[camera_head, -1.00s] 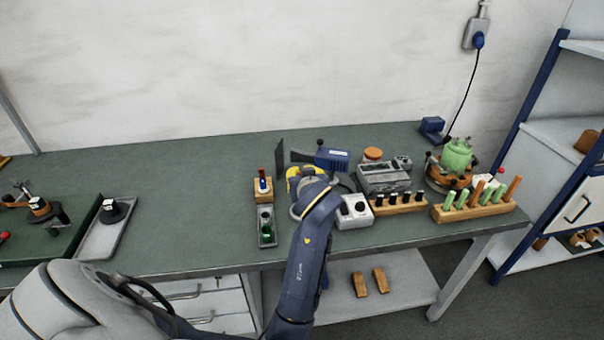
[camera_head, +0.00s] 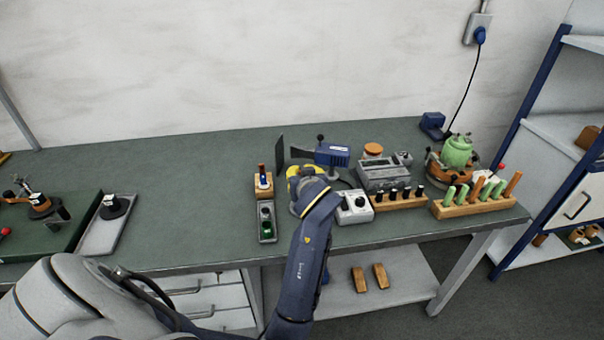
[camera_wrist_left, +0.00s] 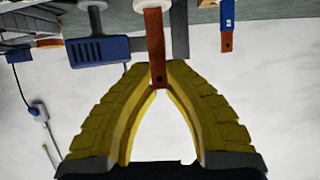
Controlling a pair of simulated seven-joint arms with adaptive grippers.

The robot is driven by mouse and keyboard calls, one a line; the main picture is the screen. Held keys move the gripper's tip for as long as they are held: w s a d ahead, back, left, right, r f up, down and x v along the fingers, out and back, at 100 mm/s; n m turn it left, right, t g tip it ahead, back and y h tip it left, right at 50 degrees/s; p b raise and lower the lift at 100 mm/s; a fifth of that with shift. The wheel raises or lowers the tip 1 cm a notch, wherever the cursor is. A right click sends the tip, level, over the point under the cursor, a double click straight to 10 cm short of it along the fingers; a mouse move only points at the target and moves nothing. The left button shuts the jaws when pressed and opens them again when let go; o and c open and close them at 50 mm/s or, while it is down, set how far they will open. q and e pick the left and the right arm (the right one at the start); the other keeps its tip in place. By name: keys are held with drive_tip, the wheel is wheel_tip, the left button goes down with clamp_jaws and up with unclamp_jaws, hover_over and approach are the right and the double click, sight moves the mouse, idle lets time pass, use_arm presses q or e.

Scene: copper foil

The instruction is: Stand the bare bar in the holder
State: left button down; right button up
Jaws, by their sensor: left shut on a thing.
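My left gripper (camera_wrist_left: 157,78) is shut on a bare copper-coloured bar (camera_wrist_left: 155,40) in the left wrist view, near the bar's lower end in the picture. A pale round piece sits at the bar's other end, at the picture's top edge; I cannot tell whether it touches the bar. In the head view the yellow gripper (camera_head: 304,176) is over the bench, and the wrist hides the bar. A small wooden block (camera_head: 264,190) stands left of the gripper with a blue-sleeved bar (camera_head: 262,177) upright in it. The sleeved bar shows in the wrist view (camera_wrist_left: 227,14). My right gripper is not in view.
A blue device (camera_head: 332,156) stands behind the gripper, with a dark upright plate (camera_head: 280,152) to its left. A grey box with a dial (camera_head: 355,207) and wooden racks (camera_head: 400,201) stand to the right. A narrow grey tray (camera_head: 267,235) lies in front.

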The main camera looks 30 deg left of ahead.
use_arm(q)
drive_tip(key=shift+f, duration=0.45)
drive_tip(key=c, duration=1.4)
unclamp_jaws()
drive_tip(key=shift+o, duration=0.2)
